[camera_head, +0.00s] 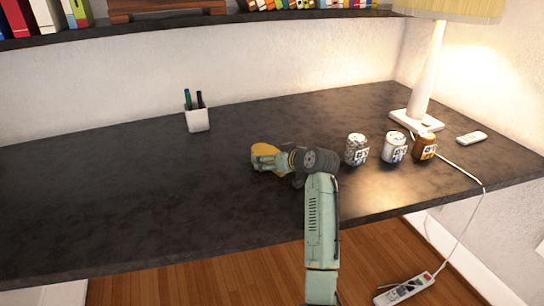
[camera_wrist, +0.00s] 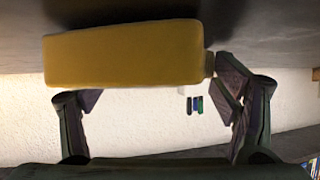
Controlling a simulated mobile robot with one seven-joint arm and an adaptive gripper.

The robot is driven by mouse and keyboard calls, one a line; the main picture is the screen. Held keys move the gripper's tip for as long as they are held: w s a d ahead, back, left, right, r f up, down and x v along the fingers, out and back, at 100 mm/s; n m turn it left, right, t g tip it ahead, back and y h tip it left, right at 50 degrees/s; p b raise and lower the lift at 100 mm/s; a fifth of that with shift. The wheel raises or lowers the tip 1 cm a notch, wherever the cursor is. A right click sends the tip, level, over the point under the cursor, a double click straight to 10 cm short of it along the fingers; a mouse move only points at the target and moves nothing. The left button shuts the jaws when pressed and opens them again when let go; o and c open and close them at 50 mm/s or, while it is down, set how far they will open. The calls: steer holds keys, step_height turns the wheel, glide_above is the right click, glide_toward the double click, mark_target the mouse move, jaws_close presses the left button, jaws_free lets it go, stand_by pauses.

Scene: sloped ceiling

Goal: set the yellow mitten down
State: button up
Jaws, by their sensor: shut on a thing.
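The yellow mitten (camera_head: 265,149) is at my gripper (camera_head: 268,162), over the middle of the dark desk (camera_head: 130,185). In the wrist view, the mitten (camera_wrist: 125,55) looks like a smooth, blocky yellow body with a short nub at its right end. It spans the space between the two fingers of my gripper (camera_wrist: 160,95), which is shut on it. The fingers hide part of it in the head view. It is low over the desk, but I cannot tell whether it touches the top.
A white pen cup (camera_head: 197,119) stands behind. Several things stand right: a can (camera_head: 356,150), a white can (camera_head: 395,147), an orange can (camera_head: 425,146), a lamp (camera_head: 425,80) and a remote (camera_head: 472,138). The desk's left half is clear.

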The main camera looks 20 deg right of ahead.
steer(key=shift+f, duration=0.2)
steer(key=o, duration=1.1)
steer(key=shift+r, duration=0.1)
